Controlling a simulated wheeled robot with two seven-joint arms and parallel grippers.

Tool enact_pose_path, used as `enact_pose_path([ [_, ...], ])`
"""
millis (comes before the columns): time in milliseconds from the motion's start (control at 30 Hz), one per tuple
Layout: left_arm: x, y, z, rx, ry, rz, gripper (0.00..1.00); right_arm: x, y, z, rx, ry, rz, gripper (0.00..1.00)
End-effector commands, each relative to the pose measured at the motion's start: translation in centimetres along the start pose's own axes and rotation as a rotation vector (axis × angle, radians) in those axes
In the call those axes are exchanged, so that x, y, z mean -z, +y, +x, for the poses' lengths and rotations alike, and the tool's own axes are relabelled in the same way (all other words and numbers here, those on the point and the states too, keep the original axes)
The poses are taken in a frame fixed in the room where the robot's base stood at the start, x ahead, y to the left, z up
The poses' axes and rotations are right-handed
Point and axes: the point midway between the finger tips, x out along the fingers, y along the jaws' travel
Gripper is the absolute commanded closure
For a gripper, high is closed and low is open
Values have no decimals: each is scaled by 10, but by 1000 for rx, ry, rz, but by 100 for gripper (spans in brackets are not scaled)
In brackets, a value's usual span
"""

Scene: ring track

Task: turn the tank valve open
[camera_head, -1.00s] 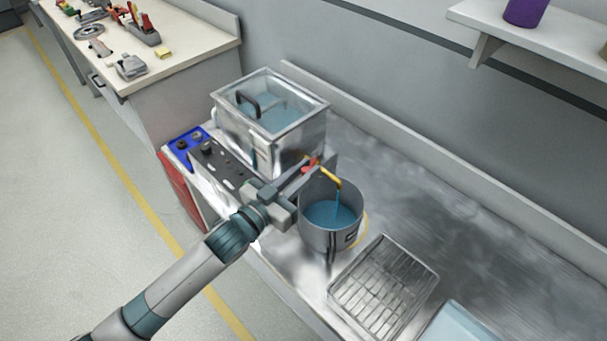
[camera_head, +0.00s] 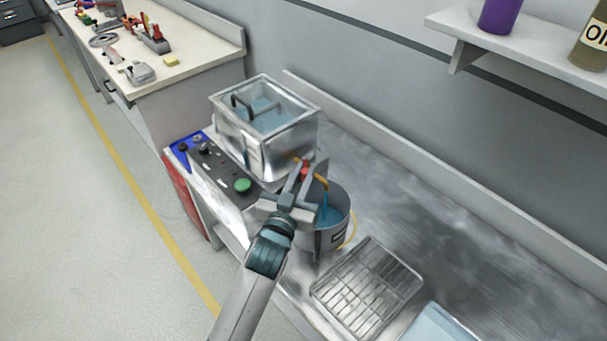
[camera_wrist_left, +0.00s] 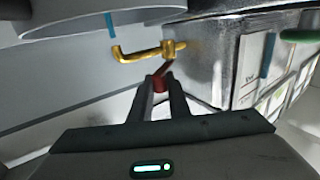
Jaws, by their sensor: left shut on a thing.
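The tank (camera_head: 262,130) is a clear-topped metal box with blue liquid inside, on the steel counter. Its brass spout (camera_wrist_left: 140,53) runs out over a metal pot (camera_head: 334,238), and a blue stream falls from it into the pot. The valve's red handle (camera_wrist_left: 159,82) sits on the brass fitting. My left gripper (camera_head: 302,171) is shut on this red handle, with the fingers on either side of it in the left wrist view (camera_wrist_left: 160,92). The fingers partly hide the handle in the head view. My right gripper is not in view.
A control panel (camera_head: 214,172) with a green button (camera_head: 242,185) stands left of the tank. A wire rack (camera_head: 367,287) lies in front of the pot, with a pale blue tray (camera_head: 440,325) beside it. The counter's right side is clear.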

Motion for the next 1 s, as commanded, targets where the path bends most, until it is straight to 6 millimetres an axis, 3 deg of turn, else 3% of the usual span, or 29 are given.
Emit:
enact_pose_path([
  [167, 1, 3, 1, 36, 4, -4, 100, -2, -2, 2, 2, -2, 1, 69],
  [433, 2, 3, 1, 55, 4, -2, 100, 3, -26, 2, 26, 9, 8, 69],
  [700, 2, 3, 2, 55, 5, -1, 100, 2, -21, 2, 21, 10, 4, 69],
  [733, 2, 3, 2, 55, 5, -1, 79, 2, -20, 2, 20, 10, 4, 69],
  [800, 2, 3, 2, 55, 5, -1, 65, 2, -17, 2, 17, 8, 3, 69],
  [1000, 1, 3, 1, 55, 3, -1, 65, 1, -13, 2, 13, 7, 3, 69],
])
